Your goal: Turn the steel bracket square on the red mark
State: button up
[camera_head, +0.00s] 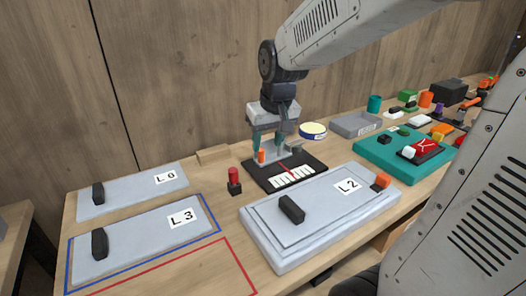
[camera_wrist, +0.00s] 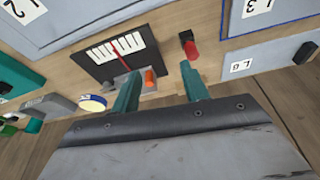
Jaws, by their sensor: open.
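The steel bracket (camera_head: 271,153) is a small grey piece at the back of a black plate (camera_head: 257,172). An orange peg (camera_head: 262,157) stands at it. The plate carries a white scale with a red mark (camera_head: 288,169) across it. In the wrist view the bracket (camera_wrist: 142,86) is partly hidden by a finger, and the orange peg (camera_wrist: 150,77) shows between the fingers. The red mark (camera_wrist: 119,46) lies beyond it. My gripper (camera_head: 269,140) has teal fingers, open and pointing down over the bracket; contact cannot be told. It fills the lower wrist view (camera_wrist: 160,75).
A red-topped black block (camera_head: 234,181) stands left of the plate. A wooden wall stands behind.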

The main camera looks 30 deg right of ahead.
jog(key=t, duration=0.1)
send_near(262, 149)
notch_tip(262, 149, down, 3)
jog(key=shift+m+h, duration=0.3)
jog(key=shift+m, duration=0.1)
jog(key=x, duration=0.4)
jog(key=w+x, duration=0.1)
jog(key=x, duration=0.3)
jog(key=shift+a+r, duration=0.1)
jog(key=shift+a, duration=0.1)
